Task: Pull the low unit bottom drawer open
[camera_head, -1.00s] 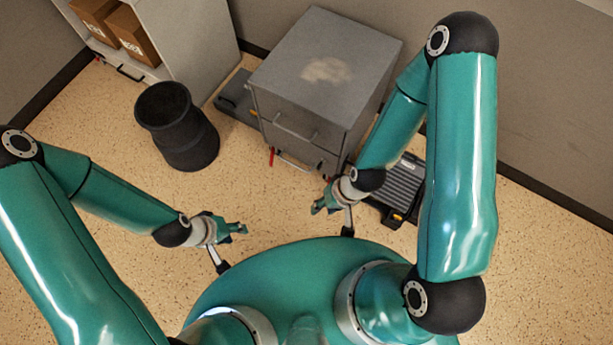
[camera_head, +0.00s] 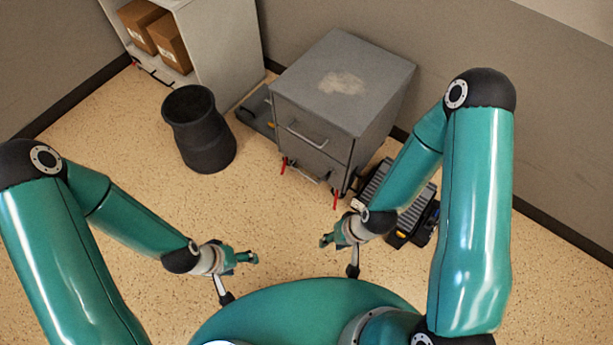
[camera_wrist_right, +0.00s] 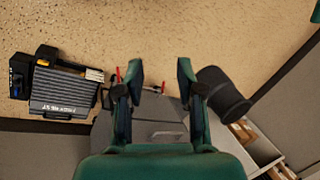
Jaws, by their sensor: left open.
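The low unit (camera_head: 343,84) is a grey cabinet with a scuffed top. Its upper drawer has a bar handle (camera_head: 306,136). The bottom drawer's handle (camera_head: 305,173) sits low on the front between two red pieces, and the drawer looks closed. My right gripper (camera_head: 326,240) is open and empty, in front of and below the unit, apart from it. In the right wrist view its two fingers (camera_wrist_right: 160,75) are spread, with the unit's front (camera_wrist_right: 165,112) beyond and between them. My left gripper (camera_head: 250,258) is open and empty over the floor, farther from the unit.
A black bin (camera_head: 199,130) stands left of the unit. A shelf with brown boxes (camera_head: 168,47) is at the back left. A dark ribbed case (camera_head: 409,208) lies right of the unit, partly behind my right arm. Floor in front is clear.

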